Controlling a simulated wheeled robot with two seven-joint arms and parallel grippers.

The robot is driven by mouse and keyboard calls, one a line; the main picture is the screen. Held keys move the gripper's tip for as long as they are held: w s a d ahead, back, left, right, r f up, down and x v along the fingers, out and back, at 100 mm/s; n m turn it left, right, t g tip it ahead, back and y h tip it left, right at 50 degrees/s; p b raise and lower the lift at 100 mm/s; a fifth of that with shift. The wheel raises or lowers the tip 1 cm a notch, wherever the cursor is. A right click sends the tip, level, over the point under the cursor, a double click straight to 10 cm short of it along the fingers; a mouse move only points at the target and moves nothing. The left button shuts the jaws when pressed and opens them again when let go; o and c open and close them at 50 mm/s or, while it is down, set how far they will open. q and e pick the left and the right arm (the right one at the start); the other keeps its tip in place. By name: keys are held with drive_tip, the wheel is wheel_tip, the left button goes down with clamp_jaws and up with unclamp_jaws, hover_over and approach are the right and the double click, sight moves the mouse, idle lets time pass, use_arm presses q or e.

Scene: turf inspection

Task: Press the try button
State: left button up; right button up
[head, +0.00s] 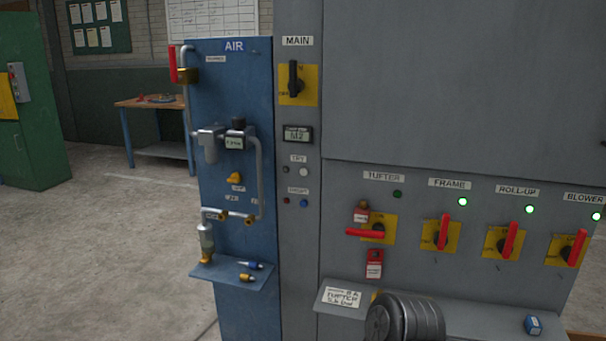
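The try button (304,172) is a small round whitish button on the narrow grey column, just below the TRY label (299,158). A small dark lamp (286,170) sits left of it. The button is in plain view with nothing touching it. A small display (298,135) is above the label.
The MAIN switch (293,79) is above. The blue AIR panel (230,80) with pipes stands left. The TUFTER handle (365,233) is horizontal. A grey shelf (470,318) juts out below.

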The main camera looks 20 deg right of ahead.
clamp_jaws()
idle(1.1)
